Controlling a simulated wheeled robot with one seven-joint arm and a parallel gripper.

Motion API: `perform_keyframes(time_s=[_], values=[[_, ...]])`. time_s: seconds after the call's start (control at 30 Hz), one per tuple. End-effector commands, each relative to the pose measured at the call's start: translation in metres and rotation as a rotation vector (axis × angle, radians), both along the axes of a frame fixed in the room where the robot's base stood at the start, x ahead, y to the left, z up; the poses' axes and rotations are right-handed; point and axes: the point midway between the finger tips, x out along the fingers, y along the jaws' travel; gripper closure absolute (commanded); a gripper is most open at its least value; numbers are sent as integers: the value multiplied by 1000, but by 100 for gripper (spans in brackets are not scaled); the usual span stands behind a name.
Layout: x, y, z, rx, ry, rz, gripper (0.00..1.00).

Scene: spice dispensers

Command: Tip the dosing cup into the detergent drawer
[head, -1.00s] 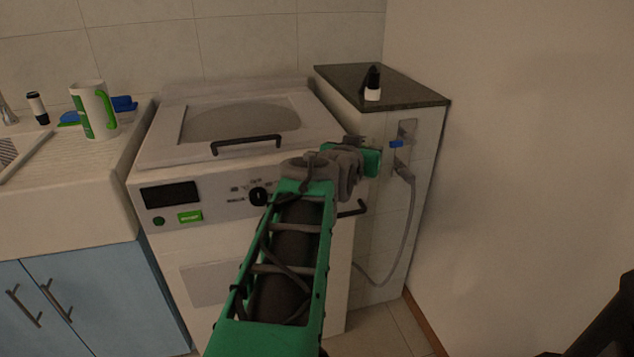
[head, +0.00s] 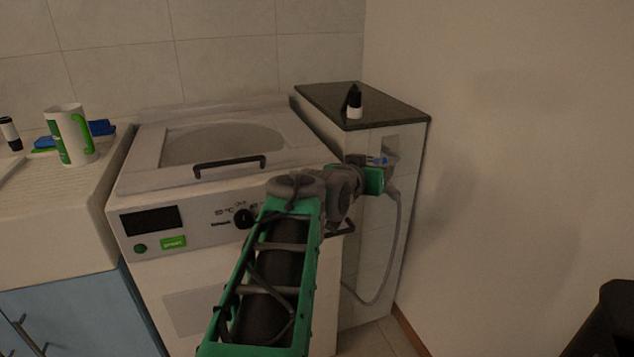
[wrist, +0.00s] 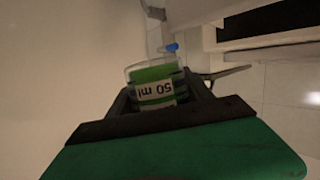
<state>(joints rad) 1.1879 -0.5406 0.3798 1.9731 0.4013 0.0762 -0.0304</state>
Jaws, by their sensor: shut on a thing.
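The dosing cup (wrist: 152,86) is clear with green bands and a "50 ml" label that reads upside down in the wrist view. My gripper (wrist: 158,92) is shut on it, a dark finger on each side. In the head view my green gripper (head: 372,181) is right of the washing machine (head: 190,297), in front of the side cabinet; the cup is not clear there. A pale-edged dark recess (wrist: 262,22) shows at upper right in the wrist view; I cannot tell if it is the detergent drawer. My arm hides part of the machine's front.
A blue tap handle (head: 379,160) and a grey hose (head: 398,225) are on the side cabinet near my gripper. A small black-and-white bottle (head: 354,103) stands on its dark top (head: 390,110). A dark handle (head: 342,229) is beside my arm. The wall closes the right side.

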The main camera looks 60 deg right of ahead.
Motion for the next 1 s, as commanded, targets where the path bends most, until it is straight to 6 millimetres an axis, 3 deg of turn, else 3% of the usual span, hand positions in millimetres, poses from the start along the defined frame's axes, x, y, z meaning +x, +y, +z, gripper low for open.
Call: perform_keyframes(time_s=[0.43, 1.0], values=[[17, 0, 14, -1, 224, 3, 92], [27, 0, 3, -1, 372, 0, 92]])
